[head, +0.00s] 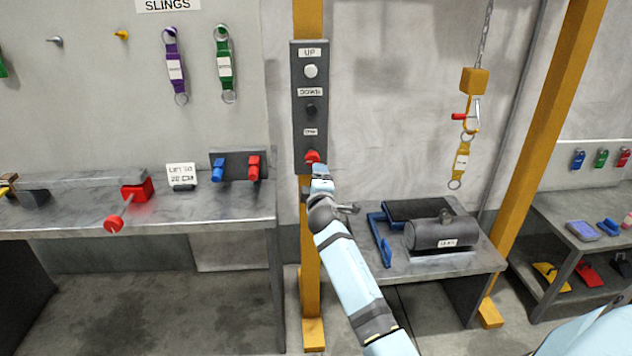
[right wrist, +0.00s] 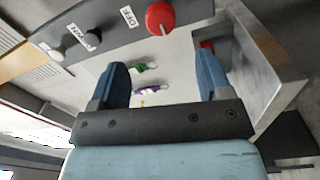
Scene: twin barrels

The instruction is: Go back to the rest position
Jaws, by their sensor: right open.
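My right arm reaches up from the bottom right in the head view, with its gripper (head: 320,172) just below the red knob (head: 312,157) of the dark control panel (head: 311,75). In the right wrist view the two blue fingers of the gripper (right wrist: 162,68) stand wide apart with nothing between them. The red knob (right wrist: 160,18) is beyond the fingertips there, apart from them, beside an OFF label. My left gripper is in neither view.
A left workbench (head: 230,205) holds a red device with a rod (head: 125,205). A right bench (head: 485,255) carries a dark cylinder (head: 445,232) and a blue-handled item (head: 382,245). A yellow hook block (head: 473,82) hangs with a yellow sling (head: 461,162). A yellow post (head: 552,130) stands right.

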